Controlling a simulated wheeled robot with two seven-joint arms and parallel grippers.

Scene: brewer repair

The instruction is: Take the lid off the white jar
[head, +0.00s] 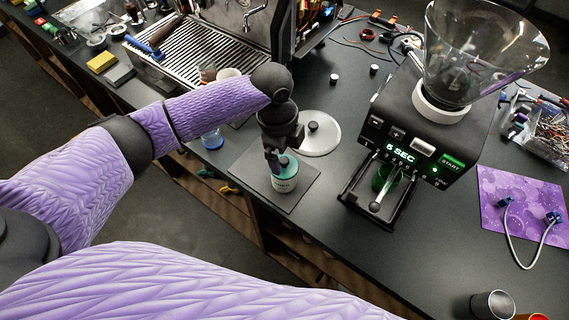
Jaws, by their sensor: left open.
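A small white jar (284,186) with dark print stands on a dark square mat (256,186) near the front edge of the counter. Its top is teal (290,166); part of it is hidden behind my gripper, and I cannot tell whether this teal part is a lid. My left gripper (277,160) is open, pointing down at the jar's top; I cannot tell whether it touches. A pale round lid (318,146) with a black knob lies on the counter just behind the jar. My right gripper is not in view.
A coffee grinder (425,125) with a clear hopper and green display stands to the right. An espresso machine with a drip tray (185,50) is at the back left. A blue-based cup (212,140) stands left of the mat. A purple mat (520,205) with a cable lies far right.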

